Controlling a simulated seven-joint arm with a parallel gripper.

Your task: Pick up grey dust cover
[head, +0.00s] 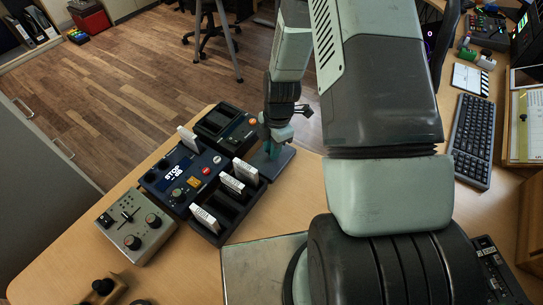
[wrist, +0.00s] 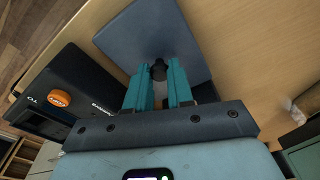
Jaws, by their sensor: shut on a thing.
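The grey dust cover is a flat, square blue-grey plate with a small dark knob in its middle. In the head view the dust cover (head: 281,165) is at the table's far edge, right of the dark consoles, partly hidden by my gripper (head: 271,149). In the wrist view the dust cover (wrist: 135,32) spreads out beyond the fingertips. My gripper (wrist: 159,82) has its teal fingers on either side of the knob, shut on it. The cover looks level; I cannot tell whether it touches the table.
A dark blue console (head: 180,178), a slotted black rack (head: 232,207) with white cartridges and a black unit with an orange button (head: 252,122) stand close left of the cover. A grey mixer (head: 135,226) is nearer. A keyboard (head: 471,140) lies right of my arm.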

